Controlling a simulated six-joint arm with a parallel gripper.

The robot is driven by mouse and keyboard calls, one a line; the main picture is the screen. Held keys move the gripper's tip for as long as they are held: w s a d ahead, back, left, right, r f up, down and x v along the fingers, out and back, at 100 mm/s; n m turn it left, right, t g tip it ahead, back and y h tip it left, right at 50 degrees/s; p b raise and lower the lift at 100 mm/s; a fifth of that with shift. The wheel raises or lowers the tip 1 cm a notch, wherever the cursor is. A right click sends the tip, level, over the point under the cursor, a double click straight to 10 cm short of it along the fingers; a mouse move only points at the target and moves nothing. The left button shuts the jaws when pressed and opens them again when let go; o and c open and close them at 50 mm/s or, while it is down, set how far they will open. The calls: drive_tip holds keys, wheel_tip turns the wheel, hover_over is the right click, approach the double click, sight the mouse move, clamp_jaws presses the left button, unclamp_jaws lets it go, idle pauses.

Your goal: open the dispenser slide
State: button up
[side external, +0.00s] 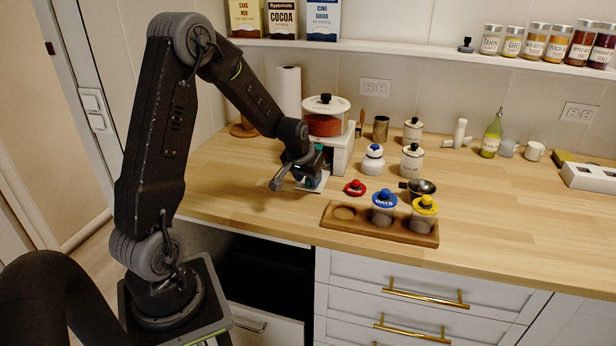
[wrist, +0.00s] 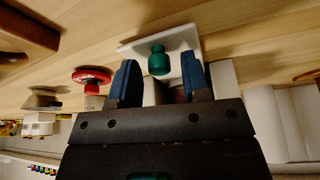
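The dispenser (side external: 342,150) is a white stand holding a lidded round hopper (side external: 326,122) with reddish contents, toward the back of the counter. A white plate (side external: 322,184) lies low at its front, and it also shows in the wrist view (wrist: 183,38). A green knob (wrist: 158,60) stands on this plate, which appears to be the slide. My gripper (wrist: 159,66) is open, its two blue fingers apart with the green knob between their tips in the picture. I see no finger touching the knob. In the side view my gripper (side external: 308,178) is low in front of the dispenser and partly hides the knob.
A red lid (side external: 355,188) lies to the right of my gripper. A wooden tray (side external: 338,226) with a blue-lidded jar (side external: 383,208) and a yellow-lidded jar (side external: 424,214) stands at the front. The counter's left front is clear.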

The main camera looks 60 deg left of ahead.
clamp_jaws()
drive_tip(key=s+d, duration=1)
drive_tip(key=shift+s+d, duration=0.1)
drive_tip(key=shift+d, duration=0.05)
drive_tip(key=shift+o, duration=0.6)
unclamp_jaws()
drive_tip(key=shift+r, duration=0.15)
drive_tip(key=v, duration=1.3)
drive_tip(key=shift+r, duration=0.35)
